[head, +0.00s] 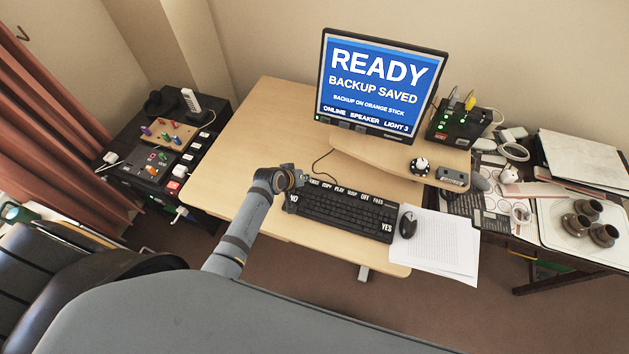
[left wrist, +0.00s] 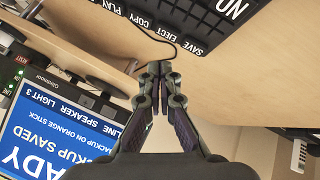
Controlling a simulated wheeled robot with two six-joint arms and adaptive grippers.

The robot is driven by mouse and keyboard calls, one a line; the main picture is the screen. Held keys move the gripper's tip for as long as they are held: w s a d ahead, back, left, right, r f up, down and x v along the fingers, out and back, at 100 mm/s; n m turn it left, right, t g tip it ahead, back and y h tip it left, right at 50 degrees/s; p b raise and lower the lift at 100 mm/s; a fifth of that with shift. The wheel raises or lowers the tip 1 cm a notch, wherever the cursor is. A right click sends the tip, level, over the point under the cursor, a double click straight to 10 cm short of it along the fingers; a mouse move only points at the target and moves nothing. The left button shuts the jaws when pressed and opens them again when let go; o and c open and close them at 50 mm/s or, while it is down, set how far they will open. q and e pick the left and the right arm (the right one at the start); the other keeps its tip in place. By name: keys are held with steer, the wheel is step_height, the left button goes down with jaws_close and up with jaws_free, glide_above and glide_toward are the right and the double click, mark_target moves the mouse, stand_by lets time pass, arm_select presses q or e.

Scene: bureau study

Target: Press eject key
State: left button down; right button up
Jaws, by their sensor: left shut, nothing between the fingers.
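The black keyboard (head: 342,212) lies on the wooden desk, with a row of labelled keys along its far edge. In the left wrist view the EJECT label (left wrist: 163,33) reads between SAVE (left wrist: 190,47) and COPY (left wrist: 140,20). My left gripper (head: 299,178) is at the keyboard's far left corner. In the left wrist view its fingers (left wrist: 158,68) are shut and empty, pointing toward the keyboard's edge, a little short of the SAVE and EJECT labels in the picture. I cannot tell its height above the desk. My right gripper is not in view.
The monitor (head: 377,88) behind reads READY, BACKUP SAVED. A mouse (head: 408,225) and papers (head: 437,245) lie right of the keyboard. A black box with green lights (head: 455,122) stands at the back right. The desk left of my arm is clear.

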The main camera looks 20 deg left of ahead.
arm_select(q)
steer(key=shift+n+t+h, duration=0.3)
steer(key=shift+n+t, duration=0.2)
steer(key=w+r, duration=0.1)
steer(key=w+d+r, duration=0.1)
steer(key=w+r, duration=0.1)
steer(key=w, duration=0.1)
steer(key=shift+w+d+r, duration=0.1)
steer(key=shift+d+r, duration=0.1)
steer(key=shift+d, duration=0.1)
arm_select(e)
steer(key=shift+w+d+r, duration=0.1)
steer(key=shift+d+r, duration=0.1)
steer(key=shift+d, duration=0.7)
arm_select(q)
steer(key=shift+f, duration=0.1)
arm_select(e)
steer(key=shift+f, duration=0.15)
arm_select(q)
steer(key=b, duration=0.7)
glide_above(313, 184)
step_height(313, 184, down, 7)
steer(key=shift+w, duration=0.1)
steer(key=shift+f+b, duration=0.45)
steer(key=shift+f, duration=0.45)
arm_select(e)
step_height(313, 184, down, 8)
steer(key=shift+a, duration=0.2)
